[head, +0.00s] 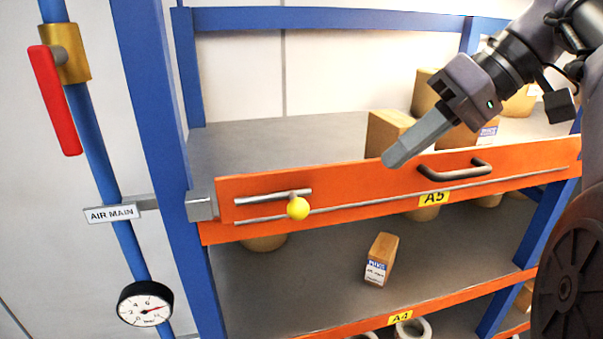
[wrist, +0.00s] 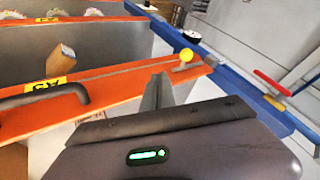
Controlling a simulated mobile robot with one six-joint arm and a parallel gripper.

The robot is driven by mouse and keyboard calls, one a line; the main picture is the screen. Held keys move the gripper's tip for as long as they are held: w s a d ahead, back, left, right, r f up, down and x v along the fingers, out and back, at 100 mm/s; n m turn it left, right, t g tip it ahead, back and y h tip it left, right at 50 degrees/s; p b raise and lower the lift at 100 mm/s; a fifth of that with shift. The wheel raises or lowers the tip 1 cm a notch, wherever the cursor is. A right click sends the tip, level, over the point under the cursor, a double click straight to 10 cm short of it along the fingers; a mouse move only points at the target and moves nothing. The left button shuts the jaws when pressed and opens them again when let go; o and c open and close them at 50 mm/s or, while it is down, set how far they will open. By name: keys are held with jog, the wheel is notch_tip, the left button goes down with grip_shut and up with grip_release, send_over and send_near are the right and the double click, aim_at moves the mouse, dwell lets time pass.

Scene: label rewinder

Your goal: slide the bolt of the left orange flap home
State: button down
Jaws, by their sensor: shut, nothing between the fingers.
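The orange flap (head: 350,194) labelled A5 spans the front of the shelf, with a dark handle (head: 455,170). At its left end lies a grey bolt rod (head: 262,196) with a yellow knob (head: 298,208). The rod's left end is apart from the grey metal block (head: 201,206) on the blue post. My gripper (head: 390,160) is shut and empty, above the flap's upper edge, right of the knob and apart from it. In the wrist view my gripper's fingertips (wrist: 158,80) appear below and left of the yellow knob (wrist: 186,55).
Cardboard boxes (head: 388,130) stand on the shelf behind the flap. A small box (head: 381,259) lies on the shelf below. Left of the post is a blue pipe with a red-handled valve (head: 56,100) and a gauge (head: 145,304). Space before the flap looks clear.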

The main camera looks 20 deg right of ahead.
aim_at(296, 204)
jog(key=shift+d+f, duration=0.1)
jog(key=shift+f, duration=0.05)
jog(key=b+x, duration=0.5)
jog(key=x, duration=0.5)
jog(key=shift+s, duration=0.15)
jog(key=a, duration=0.1)
jog(key=a+r, duration=0.1)
jog(key=a, duration=0.1)
jog(key=shift+s+a, duration=0.35)
jog(key=shift+a, duration=0.15)
jog(key=shift+a, duration=0.1)
